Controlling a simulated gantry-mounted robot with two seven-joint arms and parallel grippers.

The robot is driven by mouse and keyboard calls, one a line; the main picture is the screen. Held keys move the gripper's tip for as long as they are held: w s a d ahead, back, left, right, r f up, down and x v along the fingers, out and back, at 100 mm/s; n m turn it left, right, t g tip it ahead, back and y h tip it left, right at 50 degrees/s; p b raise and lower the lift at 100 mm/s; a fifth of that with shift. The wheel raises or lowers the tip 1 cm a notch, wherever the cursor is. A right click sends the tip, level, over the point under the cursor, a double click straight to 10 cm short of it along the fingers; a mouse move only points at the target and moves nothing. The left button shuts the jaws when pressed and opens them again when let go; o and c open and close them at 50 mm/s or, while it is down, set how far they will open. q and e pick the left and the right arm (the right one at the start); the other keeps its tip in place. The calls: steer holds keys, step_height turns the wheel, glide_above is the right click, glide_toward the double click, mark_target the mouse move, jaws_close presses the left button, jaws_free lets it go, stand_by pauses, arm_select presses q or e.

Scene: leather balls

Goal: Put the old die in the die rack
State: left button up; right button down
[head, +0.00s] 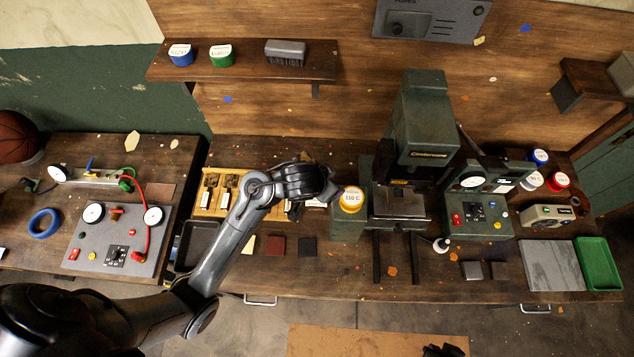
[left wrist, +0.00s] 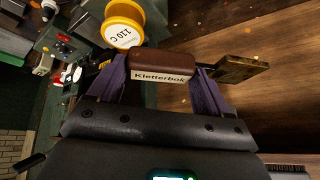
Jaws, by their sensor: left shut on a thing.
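The old die (left wrist: 162,66), with a brown handle marked "Kletterbok" and a brass end, is between the purple fingers of my left gripper (left wrist: 160,78) in the left wrist view. My left gripper (head: 325,190) is shut on it, above the bench between the rack and the press; in the head view the die is mostly hidden by the hand. The die rack (head: 205,212) is a light wooden tray left of the gripper, holding brass dies with white labels; my arm covers its right part. A dark shape at the bottom edge (head: 443,350) may be my right gripper; its jaws are unclear.
A green press (head: 422,130) stands right of the gripper, with a yellow "110 C" spool (head: 351,199) at its left. A black tray (head: 197,243) and small leather squares (head: 275,246) lie in front of the rack. A shelf (head: 240,66) is above.

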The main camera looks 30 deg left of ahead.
arm_select(q)
steer(key=shift+w+a+f+m+h+b, duration=0.1)
steer(key=shift+w+f+m+h+b, duration=0.2)
steer(key=shift+f, duration=0.2)
steer(key=shift+w+a+f+m+h+b, duration=0.1)
steer(key=shift+f+m+b, duration=0.05)
steer(key=shift+f+m, duration=0.3)
steer(key=s+a+f+m+g+h+b, duration=0.1)
steer(key=s+a+f+m+b, duration=0.15)
steer(key=a+f+b, duration=0.5)
steer(key=s+a+f+m+g+h+b, duration=0.1)
steer(key=s+a+f+m+h+b, duration=0.2)
steer(key=f, duration=0.7)
steer(key=s+a+f+b, duration=0.1)
steer(key=a+f+b, duration=0.2)
steer(key=a, duration=0.3)
steer(key=s+a+f+m+b, duration=0.1)
steer(key=a+f+b, duration=0.2)
steer(key=a, duration=0.3)
steer(key=s+a+f+m+b, duration=0.1)
steer(key=s+a+f+b, duration=0.1)
steer(key=a+b, duration=0.3)
steer(key=shift+a+f+b, duration=0.35)
steer(key=shift+a+f, duration=0.4)
steer(key=shift+a, duration=0.35)
steer(key=shift+f+b, duration=1.9)
steer(key=shift+b, duration=0.3)
steer(key=shift+f, duration=0.45)
steer(key=o, duration=0.9)
steer(key=shift+s, duration=0.1)
